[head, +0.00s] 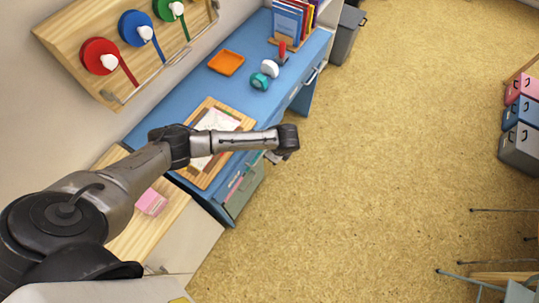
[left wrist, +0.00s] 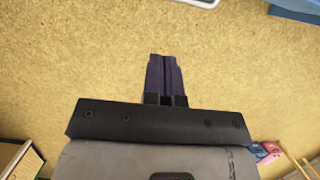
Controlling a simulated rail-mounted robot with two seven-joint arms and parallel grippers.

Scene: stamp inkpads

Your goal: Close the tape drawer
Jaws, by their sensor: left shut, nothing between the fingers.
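The blue desk (head: 150,128) runs along the wall. Its far front has a drawer face with a pale handle (head: 310,76). At its near end, below the top, is a grey-green drawer front or cabinet (head: 244,190), partly hidden by my left arm; I cannot tell which one is the tape drawer or how far it stands open. My left gripper (head: 274,157) hangs beyond the desk's front edge, mostly hidden behind my wrist. In the left wrist view its dark fingers (left wrist: 166,75) are shut together and empty, over bare carpet. My right gripper is not in view.
On the desk are a wooden board (head: 205,175) with papers, an orange tray (head: 226,63), a teal roll (head: 258,81) and upright books (head: 290,20). A grey bin (head: 346,38) stands beyond. Coloured boxes (head: 520,115) stand at the right. The carpet between is free.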

